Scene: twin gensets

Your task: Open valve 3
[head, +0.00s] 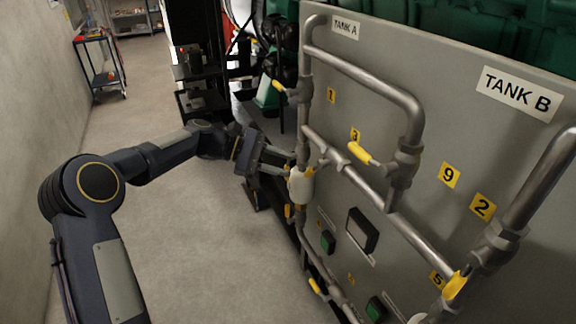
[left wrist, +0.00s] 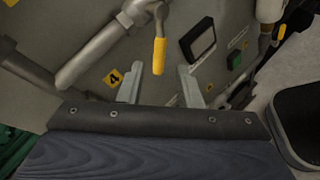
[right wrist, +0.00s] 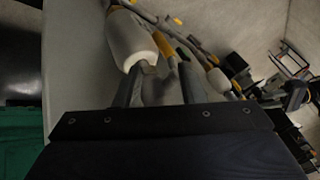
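Yellow label (head: 355,135), apparently reading 3, is on the grey panel (head: 420,60). Just below it is a yellow valve lever (head: 360,152), slanting up-left beside a pipe elbow; I take it as valve 3. My left gripper (head: 290,163) is left of it, apart from it, by the upright pipe and a white cylinder (head: 300,185). In the left wrist view its fingers (left wrist: 174,85) are apart and empty, with a yellow lever (left wrist: 159,55) just beyond; which valve that is I cannot tell. My right gripper (right wrist: 155,90) is open, fingers apart near another white cylinder (right wrist: 131,42); it is outside the head view.
Grey pipes (head: 370,75) stand out from the panel. A yellow lever (head: 456,285) is at lower right. The floor (head: 190,240) left of the panel is clear; a cart (head: 100,65) stands far back.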

